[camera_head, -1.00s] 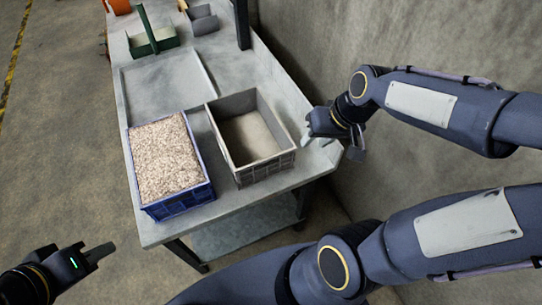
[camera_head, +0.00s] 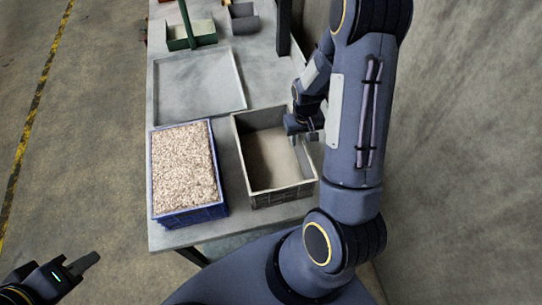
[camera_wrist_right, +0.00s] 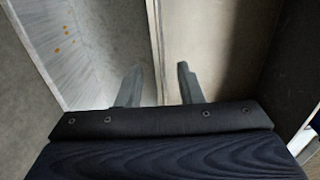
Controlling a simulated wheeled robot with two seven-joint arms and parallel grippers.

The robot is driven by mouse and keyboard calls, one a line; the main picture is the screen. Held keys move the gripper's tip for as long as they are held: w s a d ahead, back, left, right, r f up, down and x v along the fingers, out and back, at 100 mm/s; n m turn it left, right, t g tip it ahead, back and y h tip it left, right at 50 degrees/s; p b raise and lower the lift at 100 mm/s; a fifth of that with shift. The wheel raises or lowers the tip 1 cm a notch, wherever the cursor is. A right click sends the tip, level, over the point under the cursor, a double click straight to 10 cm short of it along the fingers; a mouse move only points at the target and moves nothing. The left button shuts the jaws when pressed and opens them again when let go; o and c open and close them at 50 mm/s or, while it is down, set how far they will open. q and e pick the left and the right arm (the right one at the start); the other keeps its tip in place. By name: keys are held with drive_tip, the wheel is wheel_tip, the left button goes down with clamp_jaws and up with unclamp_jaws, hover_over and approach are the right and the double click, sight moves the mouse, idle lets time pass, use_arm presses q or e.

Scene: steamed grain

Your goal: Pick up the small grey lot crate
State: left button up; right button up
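The small grey lot crate (camera_head: 283,196) stands on the table, open at the top, with a bare brownish floor inside. My right gripper (camera_head: 304,131) is at its right rim near the far corner, pointing down. In the right wrist view the two fingers (camera_wrist_right: 159,86) are apart, one on each side of a crate wall's pale rim (camera_wrist_right: 155,40). Whether they touch the wall is hidden. My left gripper (camera_head: 82,267) hangs at the lower left, away from the table. Its finger gap is not clear.
A blue crate (camera_head: 190,213) full of pale grain stands just left of the grey crate. A shallow grey tray (camera_head: 198,85) lies behind them. A green holder (camera_head: 191,38), a small grey bin (camera_head: 243,20) and a dark post (camera_head: 284,25) are at the back. A wall is on the right.

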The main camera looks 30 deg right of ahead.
drive_tip(key=shift+f, duration=1.25)
clamp_jaws()
drive_tip(key=shift+r, duration=0.1)
idle(0.3)
